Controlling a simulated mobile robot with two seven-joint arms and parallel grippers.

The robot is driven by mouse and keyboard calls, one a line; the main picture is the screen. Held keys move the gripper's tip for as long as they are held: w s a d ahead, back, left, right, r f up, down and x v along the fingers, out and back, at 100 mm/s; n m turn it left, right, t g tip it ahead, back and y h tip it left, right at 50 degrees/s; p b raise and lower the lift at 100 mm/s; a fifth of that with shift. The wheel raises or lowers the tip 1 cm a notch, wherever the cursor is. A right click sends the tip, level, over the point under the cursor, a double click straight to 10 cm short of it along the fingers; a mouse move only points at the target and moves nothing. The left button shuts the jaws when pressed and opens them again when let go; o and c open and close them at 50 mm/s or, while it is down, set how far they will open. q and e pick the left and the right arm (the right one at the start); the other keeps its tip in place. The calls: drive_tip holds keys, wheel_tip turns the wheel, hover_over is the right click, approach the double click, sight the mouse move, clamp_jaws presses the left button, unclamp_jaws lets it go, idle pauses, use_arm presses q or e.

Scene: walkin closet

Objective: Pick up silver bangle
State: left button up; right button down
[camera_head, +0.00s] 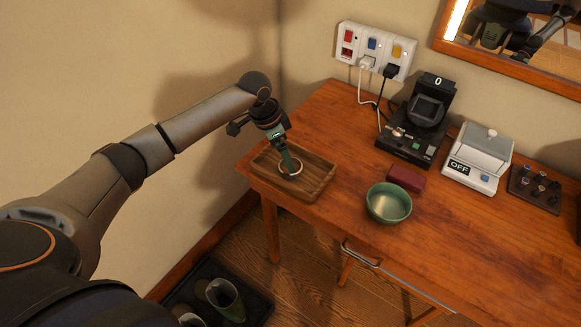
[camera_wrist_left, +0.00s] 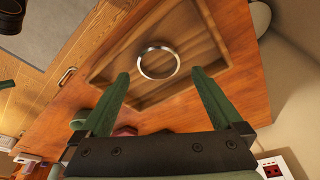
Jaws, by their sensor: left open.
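The silver bangle (camera_head: 298,172) lies in a shallow wooden tray (camera_head: 315,187) at the left end of the table. In the left wrist view the bangle (camera_wrist_left: 141,66) is a whole thin ring, lying flat on the tray (camera_wrist_left: 207,52) floor. My left gripper (camera_head: 288,164) reaches down over the tray, its green fingers overlapping the bangle in the head view. In the wrist view the left gripper (camera_wrist_left: 159,73) is open, with the bangle just beyond and between the fingertips. I see no contact and nothing held. My right gripper is not in view.
A green bowl (camera_head: 388,204) and a dark red box (camera_head: 406,179) stand right of the tray. Farther right are a black device (camera_head: 414,130), a scale (camera_head: 478,160) and a dark holder (camera_head: 535,188). A wall borders the tray's left side.

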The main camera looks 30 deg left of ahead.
use_arm(q)
drive_tip(key=x, duration=0.4)
drive_tip(key=shift+d+f, duration=0.1)
drive_tip(key=shift+f, duration=0.05)
drive_tip(key=shift+c, duration=0.2)
drive_tip(key=c, duration=1.1)
